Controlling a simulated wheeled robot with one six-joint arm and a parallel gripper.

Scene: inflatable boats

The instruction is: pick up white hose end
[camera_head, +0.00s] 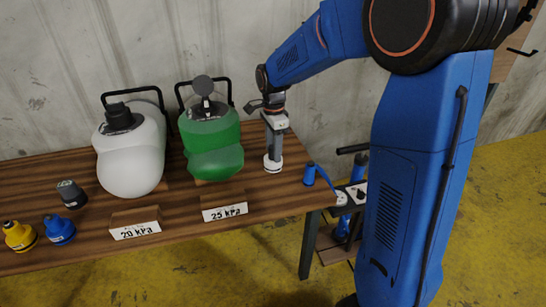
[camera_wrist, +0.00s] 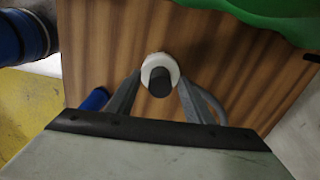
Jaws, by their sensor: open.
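The white hose end (camera_head: 272,167) stands on the right part of the wooden table, right of the green canister. In the wrist view it is a white ring (camera_wrist: 173,61) around a dark centre. My gripper (camera_head: 275,150) points down right at it from above. In the wrist view my open gripper (camera_wrist: 160,80) has one finger on each side of the hose end, with the dark centre between the tips. I cannot tell whether the fingers touch it.
The green canister (camera_head: 214,148) and white canister (camera_head: 133,158) stand to the left, behind labels reading 25 kPa (camera_head: 225,212) and 20 kPa (camera_head: 135,230). A blue hose end (camera_head: 310,174) is near the table's right edge. Yellow (camera_head: 18,236), blue (camera_head: 60,230) and black (camera_head: 71,194) caps lie far left.

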